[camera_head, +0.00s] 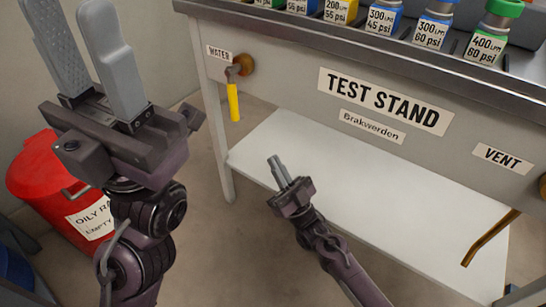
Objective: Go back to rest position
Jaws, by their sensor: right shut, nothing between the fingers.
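My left gripper (70,12) is large and close to the camera at the left, fingers pointing up. Its two grey fingers stand apart with a clear gap and nothing between them. My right gripper (276,166) is farther off, near the middle of the view, with its arm coming from the lower right. Its thin fingers are together and empty, pointing up and slightly left. It shows in front of the white lower shelf (400,210) of the test stand (290,75); I cannot tell the distance between them.
Several labelled bottles stand on the stand's top. A yellow-handled water valve (234,100) hangs at its left front, and a brown lever (490,238) at the right. A red oily-rag bin (40,175) stands behind my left arm. Some floor (210,250) is bare between the arms.

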